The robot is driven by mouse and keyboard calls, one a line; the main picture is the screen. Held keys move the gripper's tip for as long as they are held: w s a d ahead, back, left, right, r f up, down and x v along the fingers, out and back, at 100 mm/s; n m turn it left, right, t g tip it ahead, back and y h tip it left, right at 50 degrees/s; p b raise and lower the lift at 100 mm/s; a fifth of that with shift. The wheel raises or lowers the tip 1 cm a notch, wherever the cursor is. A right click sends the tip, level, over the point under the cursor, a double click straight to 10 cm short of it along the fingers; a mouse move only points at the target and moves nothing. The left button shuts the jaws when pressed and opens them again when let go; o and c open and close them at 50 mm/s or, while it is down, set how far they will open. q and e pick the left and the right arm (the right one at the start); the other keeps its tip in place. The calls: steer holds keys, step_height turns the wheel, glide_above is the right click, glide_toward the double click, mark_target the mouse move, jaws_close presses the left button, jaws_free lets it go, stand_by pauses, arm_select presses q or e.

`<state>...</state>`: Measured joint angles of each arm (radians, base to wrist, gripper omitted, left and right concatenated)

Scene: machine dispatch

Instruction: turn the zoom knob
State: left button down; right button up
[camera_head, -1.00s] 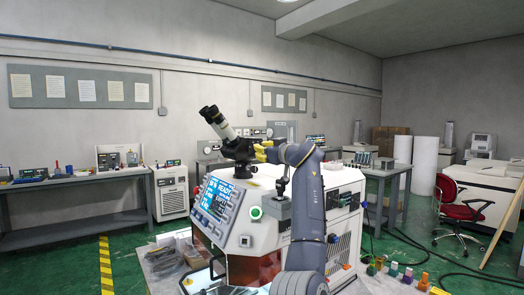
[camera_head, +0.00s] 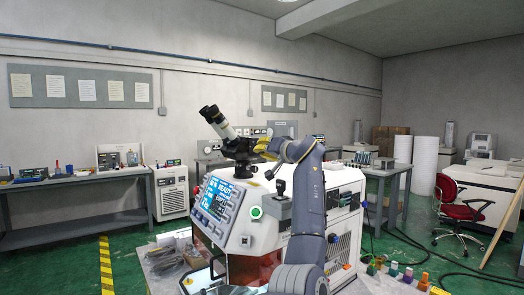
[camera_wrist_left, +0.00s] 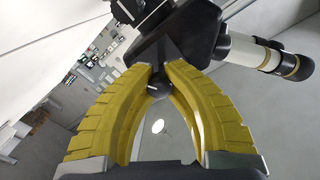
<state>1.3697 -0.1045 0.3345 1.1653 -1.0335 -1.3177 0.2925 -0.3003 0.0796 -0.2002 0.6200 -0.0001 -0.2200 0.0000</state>
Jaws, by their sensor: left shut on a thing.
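The microscope (camera_head: 240,149) stands on top of the white machine, its twin eyepieces pointing up and left. It also shows in the left wrist view as a dark body with a white and black eyepiece tube (camera_wrist_left: 262,52). My left gripper (camera_head: 262,146) is at the right side of the microscope head. In the left wrist view its yellow fingers (camera_wrist_left: 158,76) close in on a small round dark knob (camera_wrist_left: 158,89) with a light mark, the zoom knob. The fingertips are shut on it. The knob is hidden in the head view. My right gripper is not in view.
The white machine (camera_head: 262,236) carries a lit screen (camera_head: 217,201), a green button (camera_head: 256,212) and a small joystick (camera_head: 281,187) close under my arm. Benches line the walls. A red chair (camera_head: 461,207) stands at right. Several coloured blocks lie at lower right.

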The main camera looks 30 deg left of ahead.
arm_select(q)
steer(key=m, duration=0.5)
steer(key=shift+d+r, duration=0.1)
steer(key=shift+r, duration=0.2)
steer(key=m, duration=0.4)
steer(key=shift+m+g, duration=0.4)
steer(key=shift+w+m, duration=0.1)
steer(key=shift+m, duration=0.2)
steer(key=shift+d, duration=0.1)
steer(key=c, duration=1.5)
jaws_free()
steer(key=shift+d+f, duration=0.1)
steer(key=o, duration=0.3)
steer(key=shift+f, duration=0.15)
steer(key=v, duration=1.1)
steer(key=shift+d+f, duration=0.1)
steer(key=shift+d, duration=0.3)
